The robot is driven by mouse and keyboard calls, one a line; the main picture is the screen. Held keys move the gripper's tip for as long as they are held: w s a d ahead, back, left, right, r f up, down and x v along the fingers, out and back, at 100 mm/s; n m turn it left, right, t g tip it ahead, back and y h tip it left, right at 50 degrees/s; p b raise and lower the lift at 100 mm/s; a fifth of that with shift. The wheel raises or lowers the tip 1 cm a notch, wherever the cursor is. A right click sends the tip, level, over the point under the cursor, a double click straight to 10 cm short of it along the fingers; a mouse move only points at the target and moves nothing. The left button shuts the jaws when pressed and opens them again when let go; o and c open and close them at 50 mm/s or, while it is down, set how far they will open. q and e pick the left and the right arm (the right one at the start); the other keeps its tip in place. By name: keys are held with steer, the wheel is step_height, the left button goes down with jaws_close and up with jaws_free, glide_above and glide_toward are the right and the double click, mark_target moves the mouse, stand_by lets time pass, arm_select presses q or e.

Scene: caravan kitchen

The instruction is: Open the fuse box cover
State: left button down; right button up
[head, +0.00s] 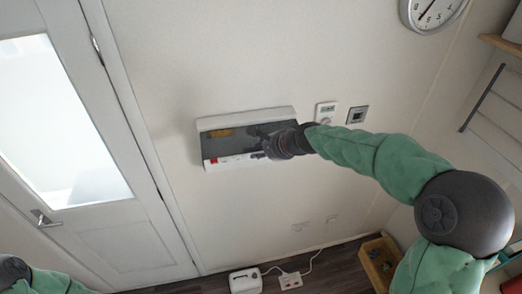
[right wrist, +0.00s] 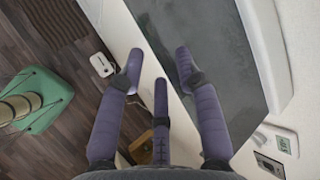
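The fuse box (head: 246,118) is a white wall-mounted case with a dark see-through cover (head: 240,138), and it hangs on the wall left of centre in the head view. The cover appears shut. A red part and small labels show along its lower edge. My right gripper (head: 272,148) is at the lower right part of the box and hides that corner. In the right wrist view the gripper (right wrist: 158,66) has its fingers spread and empty, with one finger over the dark cover (right wrist: 215,45) and another on the floor side. Contact cannot be told. My left gripper is not in view.
A white thermostat (head: 326,112) and a grey-framed switch (head: 357,115) are on the wall right of the box. A door (head: 130,235) stands at the left and a clock (head: 432,12) hangs at the upper right. A wooden crate (head: 380,262) is on the floor.

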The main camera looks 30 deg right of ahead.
steer(key=v, duration=1.1)
steer(key=shift+d, duration=0.25)
steer(key=shift+r, duration=0.1)
